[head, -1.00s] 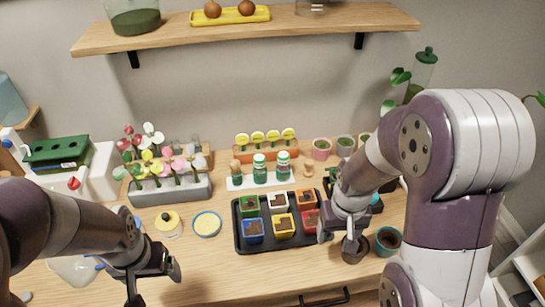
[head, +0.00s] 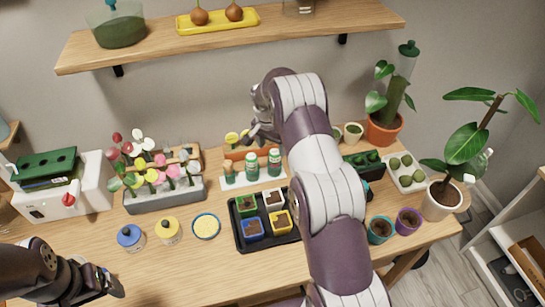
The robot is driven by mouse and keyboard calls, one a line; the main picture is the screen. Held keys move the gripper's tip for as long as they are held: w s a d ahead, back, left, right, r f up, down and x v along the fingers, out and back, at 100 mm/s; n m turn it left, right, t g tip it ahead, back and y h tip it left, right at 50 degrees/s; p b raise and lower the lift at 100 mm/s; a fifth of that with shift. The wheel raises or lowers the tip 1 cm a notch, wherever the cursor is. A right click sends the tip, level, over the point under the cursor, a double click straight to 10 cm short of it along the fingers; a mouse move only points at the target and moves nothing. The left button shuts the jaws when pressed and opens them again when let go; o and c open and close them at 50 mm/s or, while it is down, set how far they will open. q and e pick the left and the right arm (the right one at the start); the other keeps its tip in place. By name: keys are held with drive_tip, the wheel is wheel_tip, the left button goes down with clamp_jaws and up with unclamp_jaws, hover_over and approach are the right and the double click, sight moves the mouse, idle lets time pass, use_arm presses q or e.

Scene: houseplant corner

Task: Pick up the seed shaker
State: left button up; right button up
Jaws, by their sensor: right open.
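Two green bottles with pale tops, which look like shakers, stand upright on a white strip at the back middle of the table: a left one (head: 252,166) and a right one (head: 274,161). I cannot tell for sure which is the seed shaker. My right gripper (head: 258,132) is open, above and behind the bottles, near the yellow round markers (head: 232,138). It touches neither bottle, and my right arm hides part of the area right of them. My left gripper (head: 105,283) is low at the left, far from the bottles; its jaws are unclear.
A black tray (head: 244,244) of coloured soil pots lies in front of the bottles, partly behind my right arm. A grey flower rack (head: 165,198) stands to the left. A wooden shelf (head: 160,46) overhangs the back.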

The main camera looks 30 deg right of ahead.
sight(275, 151)
drive_tip(key=f, duration=0.2)
drive_tip(key=d+f+p, duration=0.1)
drive_tip(key=shift+f, duration=0.35)
drive_tip(key=shift+d+f, duration=0.1)
drive_tip(key=shift+f, duration=0.15)
drive_tip(key=shift+r, duration=0.1)
drive_tip(key=c, duration=1.2)
use_arm(q)
drive_tip(key=shift+s+d+r, duration=0.1)
drive_tip(key=shift+r, duration=0.5)
drive_tip(key=shift+s+d+r, duration=0.1)
drive_tip(key=shift+r, duration=0.45)
use_arm(e)
drive_tip(key=shift+o, duration=0.2)
